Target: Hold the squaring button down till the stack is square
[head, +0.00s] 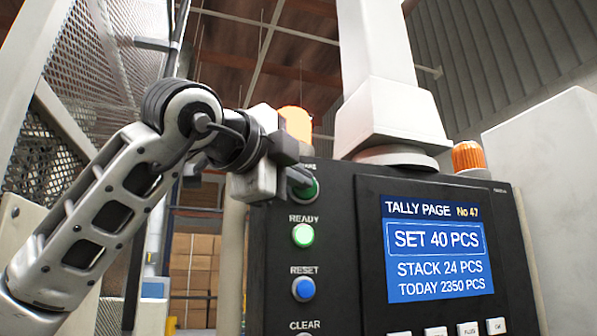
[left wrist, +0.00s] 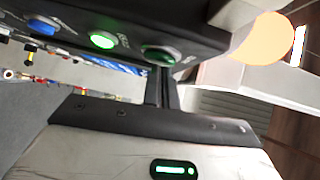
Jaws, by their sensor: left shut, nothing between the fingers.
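The squaring button (head: 308,188) is the dark green one at the top of the black control panel's button column. Its label is partly covered by my left gripper (head: 298,178), and only the last letters show. In the left wrist view the green button (left wrist: 160,54) lies just beyond my shut, empty fingertips (left wrist: 161,85). The fingertips overlap its edge there; I cannot tell whether they touch or press it. The panel screen (head: 436,248) reads SET 40 PCS, STACK 24 PCS and TODAY 2350 PCS. The stack itself and my right gripper are not in view.
Below the squaring button are a lit green READY light (head: 303,235) and a blue RESET button (head: 303,289), with a CLEAR label under them. An orange beacon (head: 467,157) stands behind the panel's top. Mesh guarding (head: 92,65) rises on the left.

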